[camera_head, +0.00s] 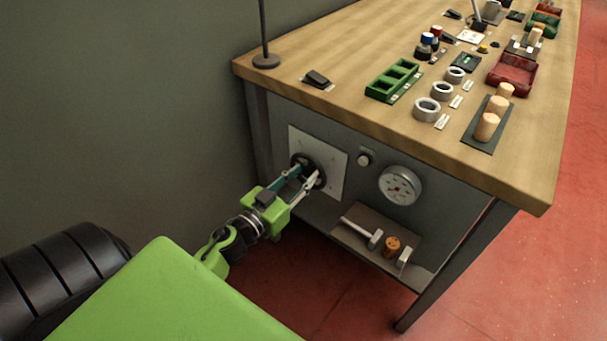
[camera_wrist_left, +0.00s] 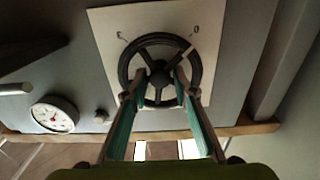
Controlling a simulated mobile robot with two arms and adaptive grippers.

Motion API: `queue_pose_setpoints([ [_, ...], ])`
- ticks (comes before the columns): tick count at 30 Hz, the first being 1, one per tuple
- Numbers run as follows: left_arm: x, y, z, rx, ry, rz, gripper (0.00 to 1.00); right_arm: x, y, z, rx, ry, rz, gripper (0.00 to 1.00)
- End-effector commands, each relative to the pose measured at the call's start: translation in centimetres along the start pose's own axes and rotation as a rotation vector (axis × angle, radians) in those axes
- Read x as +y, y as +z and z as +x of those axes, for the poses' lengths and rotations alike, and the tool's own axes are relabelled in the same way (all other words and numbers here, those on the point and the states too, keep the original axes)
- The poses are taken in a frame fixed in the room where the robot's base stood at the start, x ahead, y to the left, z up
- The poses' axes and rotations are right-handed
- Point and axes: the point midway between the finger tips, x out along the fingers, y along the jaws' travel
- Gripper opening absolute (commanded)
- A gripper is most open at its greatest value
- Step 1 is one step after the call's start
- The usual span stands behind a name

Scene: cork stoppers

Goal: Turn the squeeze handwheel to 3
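The black spoked handwheel (camera_wrist_left: 160,75) sits on a pale square plate (camera_wrist_left: 120,55) on the grey front panel below the table. In the head view the handwheel (camera_head: 301,160) is partly hidden by my gripper. A pale mark on the wheel points up and right in the wrist view, near a "0"-like figure; another small figure at upper left is too small to read. My left gripper (camera_head: 314,180) is at the wheel. In the wrist view its fingers (camera_wrist_left: 160,86) reach over the lower rim, apart, on either side of a lower spoke near the hub. Contact is unclear.
A round gauge (camera_head: 400,185) and a small knob (camera_head: 365,158) are right of the plate. A shelf (camera_head: 350,232) below holds a hammer-like tool and an orange item. The tabletop (camera_head: 360,120) carries a green tray (camera_head: 393,80), rings and cork stoppers (camera_head: 488,127).

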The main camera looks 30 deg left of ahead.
Motion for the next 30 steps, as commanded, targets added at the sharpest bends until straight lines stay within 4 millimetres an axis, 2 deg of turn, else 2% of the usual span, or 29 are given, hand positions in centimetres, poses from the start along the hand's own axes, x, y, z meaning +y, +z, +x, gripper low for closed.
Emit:
queue_pose_setpoints([
  [1, 0.0, 0.0, 0.0, 0.0, 0.0, 0.0, 0.26, 0.0, 0.0, 0.0, 0.0, 0.0, 0.0, 0.37],
  [4, 0.0, 0.0, 0.0, 0.0, 0.0, 0.0, 0.0, 0.0, 0.1, 0.0, -0.001, 0.0, 0.0, 0.37],
  [17, 0.0, -0.1, -0.1, 0.0, 0.0, 0.05, 0.0, 0.0, 0.3, 0.3, -0.004, 0.0, 0.0, 0.37],
  [23, 0.0, -0.1, -0.1, 0.0, -0.001, 0.168, 0.0, 0.1, 0.7, 1.6, -0.007, 0.001, -0.001, 0.37],
  [30, 0.1, -0.1, -0.1, 0.0, 0.0, 0.383, 0.0, -0.1, 2.0, 3.2, -0.02, -0.002, -0.003, 0.37],
])
